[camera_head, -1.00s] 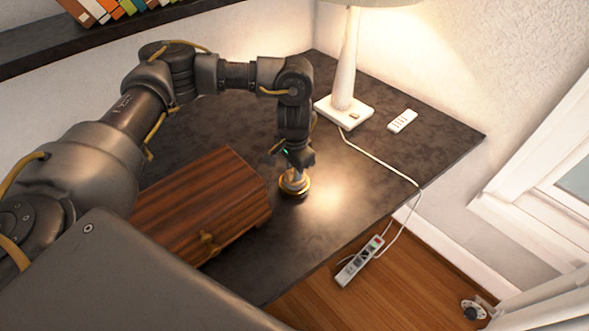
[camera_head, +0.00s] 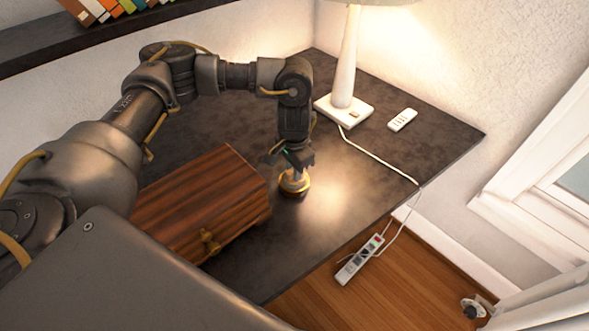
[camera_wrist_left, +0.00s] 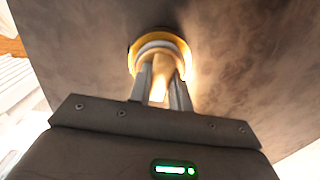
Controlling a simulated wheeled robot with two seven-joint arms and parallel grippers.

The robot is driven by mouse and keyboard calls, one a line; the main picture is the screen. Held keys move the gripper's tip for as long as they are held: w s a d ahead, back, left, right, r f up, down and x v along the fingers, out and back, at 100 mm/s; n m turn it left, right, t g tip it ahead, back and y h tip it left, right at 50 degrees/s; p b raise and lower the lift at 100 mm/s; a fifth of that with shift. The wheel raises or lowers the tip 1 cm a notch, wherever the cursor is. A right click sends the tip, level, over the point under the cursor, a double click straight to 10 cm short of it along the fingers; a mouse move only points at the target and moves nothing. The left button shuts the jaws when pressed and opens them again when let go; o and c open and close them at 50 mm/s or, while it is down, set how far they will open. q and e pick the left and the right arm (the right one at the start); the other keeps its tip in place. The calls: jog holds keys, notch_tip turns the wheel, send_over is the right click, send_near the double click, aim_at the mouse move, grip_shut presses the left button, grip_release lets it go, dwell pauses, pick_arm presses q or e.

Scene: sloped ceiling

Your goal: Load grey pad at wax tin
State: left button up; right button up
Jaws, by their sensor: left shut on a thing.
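The wax tin (camera_head: 296,190) is a small round tin with a gold rim on the dark desk, right of the wooden box. In the left wrist view the tin's gold rim (camera_wrist_left: 136,52) surrounds a pale grey disc, the grey pad (camera_wrist_left: 150,45). My left gripper (camera_head: 293,167) points down over the tin and is shut on the pad's pale handle (camera_wrist_left: 160,78). It also shows in the left wrist view (camera_wrist_left: 160,92). The pad is at the tin's mouth; whether its underside touches the wax is hidden. My right gripper is not in view.
A striped wooden box (camera_head: 205,200) with a brass clasp stands close left of the tin. A lamp (camera_head: 345,75) and a white remote-like object (camera_head: 402,120) are at the back right. The lamp cord runs to a power strip (camera_head: 360,260). The desk right of the tin is clear.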

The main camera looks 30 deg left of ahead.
pick_arm(q)
jog(key=shift+s+f+p, duration=0.1)
jog(key=shift+p, duration=0.2)
dwell(1.3)
notch_tip(320, 180, up, 7)
jog(key=p, duration=0.8)
jog(key=shift+p, duration=0.4)
dwell(0.5)
